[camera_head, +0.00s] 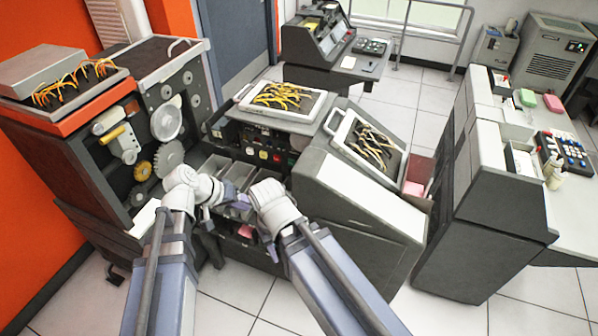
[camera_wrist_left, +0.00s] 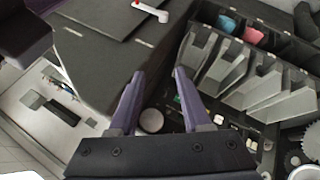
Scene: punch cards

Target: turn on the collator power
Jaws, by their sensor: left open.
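The collator (camera_head: 345,200) is the grey machine in the middle, with wired plugboards on top. A row of small coloured buttons and lights (camera_head: 264,155) runs along its front, above slanted card pockets (camera_head: 238,175). I cannot tell which control is the power switch. My left gripper (camera_head: 214,193) is in front of the pockets. In the left wrist view its two purple fingers (camera_wrist_left: 157,88) are apart, with a round pale knob (camera_wrist_left: 150,120) seen between them; contact cannot be told. Small light buttons (camera_wrist_left: 234,127) lie right of the fingers. My right gripper (camera_head: 238,207) is close beside it, its fingertips unclear.
A dark machine with reels and gears (camera_head: 130,150) stands close at left. A grey cabinet (camera_head: 480,195) and a white desk (camera_head: 560,215) are at right. Pink and blue cards (camera_wrist_left: 238,28) sit beyond the pockets. Tiled floor (camera_head: 425,125) is clear between machines.

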